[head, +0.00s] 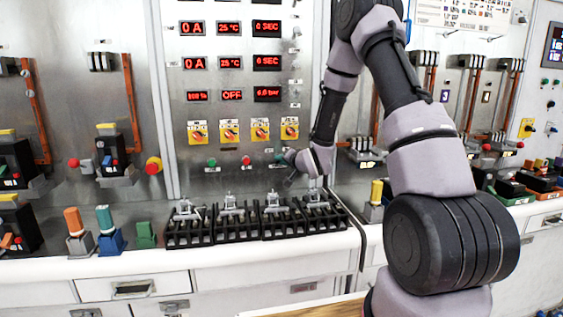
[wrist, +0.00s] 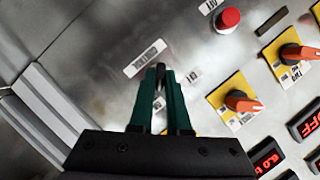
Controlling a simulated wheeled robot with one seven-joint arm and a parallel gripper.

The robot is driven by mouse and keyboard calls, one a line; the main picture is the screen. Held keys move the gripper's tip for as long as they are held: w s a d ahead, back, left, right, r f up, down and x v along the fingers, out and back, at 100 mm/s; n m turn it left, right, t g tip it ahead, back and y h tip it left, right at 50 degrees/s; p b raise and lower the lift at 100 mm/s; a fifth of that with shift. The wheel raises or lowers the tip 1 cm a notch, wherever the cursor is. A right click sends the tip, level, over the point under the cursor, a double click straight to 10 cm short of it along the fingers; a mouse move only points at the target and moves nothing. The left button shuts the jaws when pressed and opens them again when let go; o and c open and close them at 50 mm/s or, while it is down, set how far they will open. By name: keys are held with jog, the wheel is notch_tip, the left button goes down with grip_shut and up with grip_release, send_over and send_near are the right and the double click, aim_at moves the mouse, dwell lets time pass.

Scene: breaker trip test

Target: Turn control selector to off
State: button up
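Four rotary selectors with orange handles on yellow plates sit in a row on the metal panel: the first (head: 197,132), second (head: 229,131), third (head: 260,129) and rightmost (head: 289,128). I cannot read which is the control selector. The wrist view shows two, one nearer (wrist: 240,102) and one farther (wrist: 292,54). My gripper (wrist: 160,75) has green fingers close together, with a narrow gap and something dark between the tips. A yellow bit shows behind the fingers. In the head view my gripper (head: 290,166) is below the rightmost selector, close to the panel; contact is unclear.
Red-lit displays (head: 232,96) are above the selectors. A red button (head: 245,160) and a green button (head: 212,162) sit below them. Black-framed breaker units (head: 238,223) stand on the ledge under my gripper. A vertical cabinet edge (head: 322,60) is to the right.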

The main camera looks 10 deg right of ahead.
grip_shut()
jog(key=n+h, duration=0.2)
jog(key=n, duration=0.2)
jog(key=n+h, duration=0.3)
jog(key=n, duration=0.1)
jog(key=a+n+h, duration=0.1)
jog(key=n+h, duration=0.2)
jog(key=n, duration=0.1)
dwell(0.8)
jog(key=shift+n, duration=0.3)
jog(key=o, duration=0.7)
grip_release()
jog(key=shift+a, duration=0.1)
